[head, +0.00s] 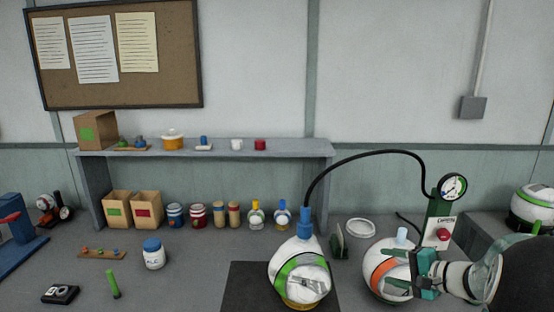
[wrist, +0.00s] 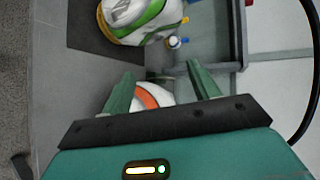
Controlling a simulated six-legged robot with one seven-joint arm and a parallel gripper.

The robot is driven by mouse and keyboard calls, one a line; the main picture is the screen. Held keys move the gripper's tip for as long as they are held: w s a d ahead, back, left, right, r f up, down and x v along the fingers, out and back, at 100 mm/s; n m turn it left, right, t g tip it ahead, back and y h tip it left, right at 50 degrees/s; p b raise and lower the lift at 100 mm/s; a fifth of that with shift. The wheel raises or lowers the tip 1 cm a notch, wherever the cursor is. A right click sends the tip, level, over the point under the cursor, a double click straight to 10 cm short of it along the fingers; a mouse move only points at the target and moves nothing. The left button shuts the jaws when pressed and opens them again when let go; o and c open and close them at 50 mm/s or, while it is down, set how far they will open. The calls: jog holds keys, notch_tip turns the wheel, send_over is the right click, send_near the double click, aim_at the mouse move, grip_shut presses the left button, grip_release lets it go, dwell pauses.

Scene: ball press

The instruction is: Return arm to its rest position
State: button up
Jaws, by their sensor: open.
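My gripper (head: 399,271) is at the lower right in the head view, in front of a white ball with an orange band (head: 378,264) and partly hiding it. In the wrist view my gripper (wrist: 158,82) has its two green fingers spread apart, with the orange-banded ball (wrist: 152,97) showing between and beyond them. I cannot tell whether the fingers touch the ball. A white ball with green bands (head: 301,262) stands on a dark mat (head: 245,285) with a black hose fixed to its blue top. It also shows at the top of the wrist view (wrist: 140,18).
A pump with a round gauge (head: 453,187) and a red button stands behind my gripper. A grey shelf (head: 215,149) carries small items, with boxes (head: 146,207) and jars below.

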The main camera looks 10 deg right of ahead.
jog(key=s+a+r+n+g, duration=0.2)
jog(key=s+a+n+g, duration=0.1)
jog(key=a, duration=0.6)
jog(key=s+a+r+n+g, duration=0.1)
jog(key=s+a+n+g, duration=0.2)
jog(key=a, duration=0.6)
jog(key=s+a+r+n+h, duration=0.2)
jog(key=s+a+n+h, duration=0.4)
jog(key=s, duration=0.7)
jog(key=shift+s+a+r+n+h, duration=0.35)
jog(key=shift+a+n, duration=0.45)
jog(key=shift+a, duration=0.3)
